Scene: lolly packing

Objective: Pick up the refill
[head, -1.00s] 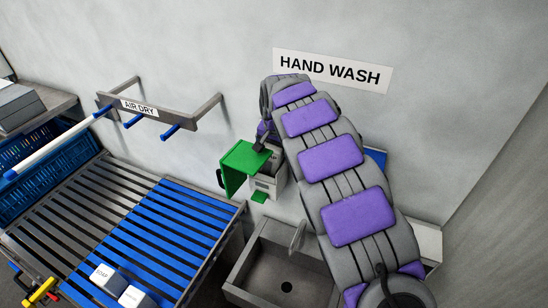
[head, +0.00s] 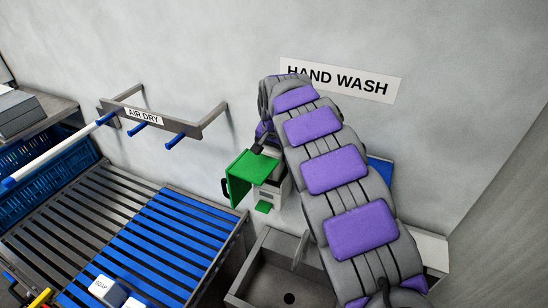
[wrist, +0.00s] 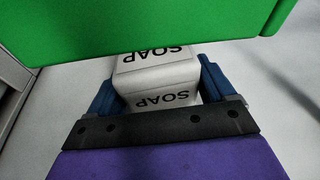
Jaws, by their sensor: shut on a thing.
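A white block labelled SOAP (wrist: 157,82), the refill, sits between the two blue fingers of my gripper (wrist: 158,88) in the wrist view. My gripper is shut on it, and its lettering appears upside down. The green cover (wrist: 150,28) of the wall dispenser spans the top of that view and hides the block's far end. In the head view the dispenser (head: 266,192) has its green cover swung open, and my arm reaches to it from the right. My arm hides most of the gripper and the held block there.
Another white SOAP block (head: 105,290) lies on the blue slatted rack (head: 175,250), with a second block partly cut off beside it. A grey sink (head: 262,262) is below the dispenser. An AIR DRY rail (head: 170,124) juts from the wall at left.

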